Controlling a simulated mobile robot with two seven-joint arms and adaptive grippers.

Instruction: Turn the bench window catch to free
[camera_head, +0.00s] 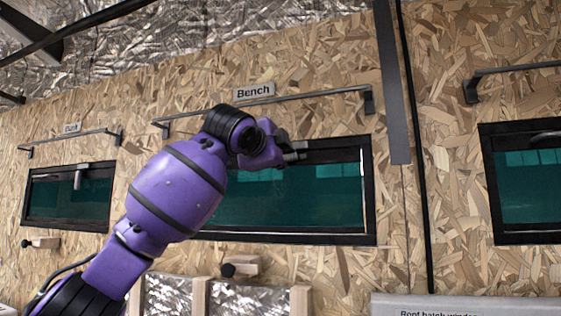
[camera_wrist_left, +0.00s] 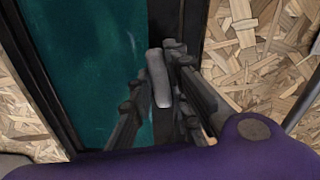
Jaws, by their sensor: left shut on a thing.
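The bench window (camera_head: 320,195) has a dark frame and green glass, under a sign reading "Bench" (camera_head: 254,91). Its catch (camera_head: 299,147) is a small grey lever at the top frame, mostly hidden by my left gripper (camera_head: 284,151). In the left wrist view the catch (camera_wrist_left: 158,78) stands between the fingers of my left gripper (camera_wrist_left: 155,100), which is shut on it. There the lever lies roughly along the dark frame strip. My right gripper is out of view.
A rail (camera_head: 320,95) runs above the bench window. A second window (camera_head: 65,200) at the left has its grey catch (camera_head: 80,178) hanging down. Another window (camera_head: 530,190) is at the right. A wooden block with a black knob (camera_head: 241,266) sits below.

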